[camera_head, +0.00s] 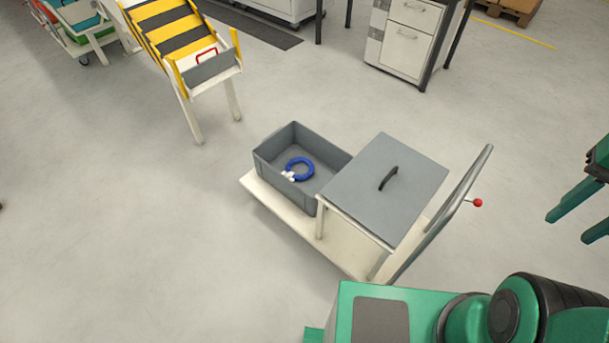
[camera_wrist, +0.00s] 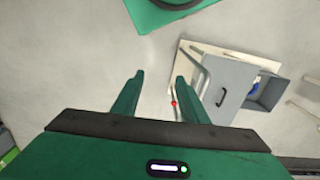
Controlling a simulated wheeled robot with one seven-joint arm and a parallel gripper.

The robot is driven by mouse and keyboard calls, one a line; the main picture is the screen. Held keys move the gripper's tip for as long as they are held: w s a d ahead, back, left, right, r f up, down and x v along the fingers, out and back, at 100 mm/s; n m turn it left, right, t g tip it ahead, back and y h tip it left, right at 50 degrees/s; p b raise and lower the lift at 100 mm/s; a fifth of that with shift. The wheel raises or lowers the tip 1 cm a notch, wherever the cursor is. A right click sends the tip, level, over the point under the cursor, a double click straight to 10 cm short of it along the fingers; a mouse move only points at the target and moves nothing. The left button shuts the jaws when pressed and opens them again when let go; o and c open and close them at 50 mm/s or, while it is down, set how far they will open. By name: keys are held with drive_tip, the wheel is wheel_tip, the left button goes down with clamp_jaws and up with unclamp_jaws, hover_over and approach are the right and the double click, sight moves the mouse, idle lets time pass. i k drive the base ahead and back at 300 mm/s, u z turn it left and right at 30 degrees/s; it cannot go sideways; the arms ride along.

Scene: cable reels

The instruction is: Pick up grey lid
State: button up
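The grey lid (camera_head: 377,190) is a flat square plate with a black handle (camera_head: 388,178) on top. It lies level on a light stand on the cart, beside the grey bin. In the wrist view the lid (camera_wrist: 233,88) is right of my gripper, with its handle at its middle. In the head view the green gripper fingers (camera_head: 577,212) show at the right edge, partly cut off.
The cart (camera_head: 268,196) carries an open grey bin (camera_head: 325,190) with a blue cable reel (camera_head: 300,168) inside. A cart handle with a red knob (camera_head: 478,203) rises right of the lid. A yellow-black sloped rack (camera_head: 178,35) and white drawers (camera_head: 405,40) stand behind.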

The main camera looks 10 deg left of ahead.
sight(386, 187)
drive_tip(key=z, duration=1.85)
drive_tip(key=k, duration=0.9)
drive_tip(key=u, duration=1.5)
drive_tip(key=i, duration=1)
drive_tip(key=z, duration=0.05)
